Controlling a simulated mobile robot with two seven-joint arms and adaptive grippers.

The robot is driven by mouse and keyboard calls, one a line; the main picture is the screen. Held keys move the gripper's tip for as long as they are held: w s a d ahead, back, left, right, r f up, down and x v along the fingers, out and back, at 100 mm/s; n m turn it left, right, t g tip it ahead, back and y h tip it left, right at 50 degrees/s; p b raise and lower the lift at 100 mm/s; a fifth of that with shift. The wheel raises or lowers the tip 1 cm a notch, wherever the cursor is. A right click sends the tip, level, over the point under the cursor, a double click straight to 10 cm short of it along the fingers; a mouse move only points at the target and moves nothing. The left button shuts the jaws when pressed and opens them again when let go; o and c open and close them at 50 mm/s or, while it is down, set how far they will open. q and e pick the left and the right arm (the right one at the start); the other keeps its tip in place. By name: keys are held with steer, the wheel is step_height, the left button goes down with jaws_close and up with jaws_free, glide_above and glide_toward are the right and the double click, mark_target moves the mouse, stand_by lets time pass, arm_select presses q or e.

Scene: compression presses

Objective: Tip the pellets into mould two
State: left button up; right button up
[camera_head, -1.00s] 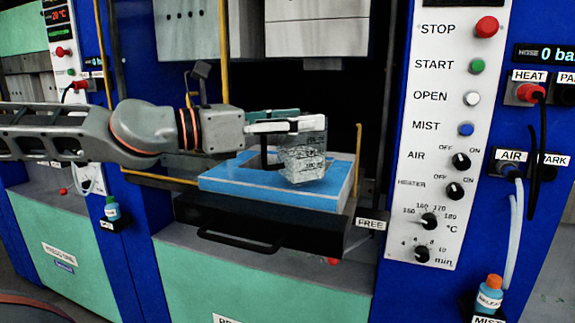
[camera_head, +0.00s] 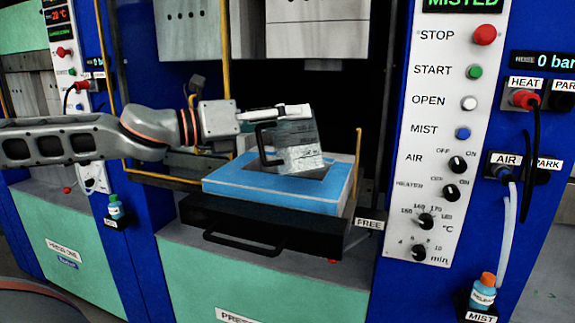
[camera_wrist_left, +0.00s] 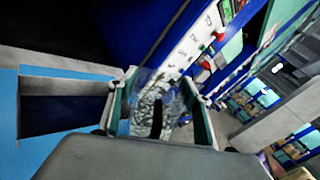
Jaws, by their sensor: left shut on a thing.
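My left gripper (camera_head: 278,113) is shut on a clear jug (camera_head: 303,150) with a dark handle (camera_head: 264,146). The jug holds greyish pellets and is tilted over the blue mould (camera_head: 320,200) on the middle press. In the left wrist view the fingers (camera_wrist_left: 158,108) are around the jug (camera_wrist_left: 152,92), with pellets visible inside. The blue mould (camera_wrist_left: 75,62) lies to the left there, with its dark rectangular cavity showing. I cannot tell whether pellets are falling into the cavity. My right gripper is not in view.
The mould sits on a black drawer (camera_head: 262,228) with a handle, marked FREE. A white control panel (camera_head: 440,140) stands to the right, and its display reads MISTED. A yellow post (camera_head: 357,160) stands at the mould's right. A release bottle (camera_head: 485,290) is at lower right.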

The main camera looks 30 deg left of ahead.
arm_select(q)
steer(key=shift+w+a+f, duration=0.15)
steer(key=shift+a, duration=0.1)
steer(key=shift+w+a+r+n+p, duration=0.25)
steer(key=shift+a+r+n+p, duration=0.15)
steer(key=shift+n, duration=0.3)
steer(key=shift+w+a+n+p, duration=0.3)
steer(key=shift+a+n, duration=0.25)
steer(key=shift+n, duration=0.25)
steer(key=shift+w+a+n, duration=0.1)
steer(key=shift+a+n, duration=0.05)
steer(key=shift+n, duration=0.15)
steer(key=shift+r, duration=0.1)
steer(key=shift+a+n+p, duration=0.1)
steer(key=shift+n+p, duration=0.2)
steer(key=shift+r, duration=0.1)
